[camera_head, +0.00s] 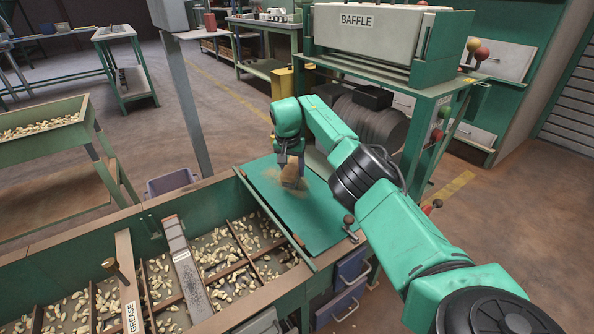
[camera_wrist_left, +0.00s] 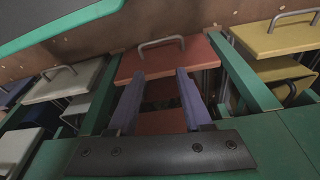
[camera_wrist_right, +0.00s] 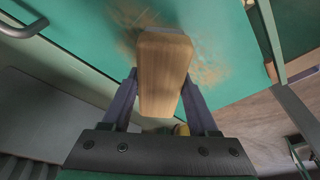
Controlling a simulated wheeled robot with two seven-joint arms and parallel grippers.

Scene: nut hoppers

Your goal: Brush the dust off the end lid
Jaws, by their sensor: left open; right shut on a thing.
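The end lid (camera_head: 318,222) is a flat green panel at the far right end of the long hopper trough. Tan dust (camera_wrist_right: 208,72) lies on it in a smeared patch, on both sides of the brush. My right gripper (camera_head: 290,158) is shut on a brush with a wooden block (camera_wrist_right: 164,75), held over the dusty part of the lid. The bristles are hidden, so I cannot tell whether they touch the lid. My left gripper (camera_wrist_left: 160,75) is open and empty in the left wrist view, in front of a red drawer (camera_wrist_left: 165,58); it is outside the head view.
The trough (camera_head: 120,215) holds nuts in several compartments, with a GREASE-labelled strip (camera_head: 128,285) across it. A knobbed lever (camera_head: 349,224) stands at the lid's near right corner. A machine marked BAFFLE (camera_head: 375,22) stands behind. Blue drawers (camera_head: 342,304) sit below the lid.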

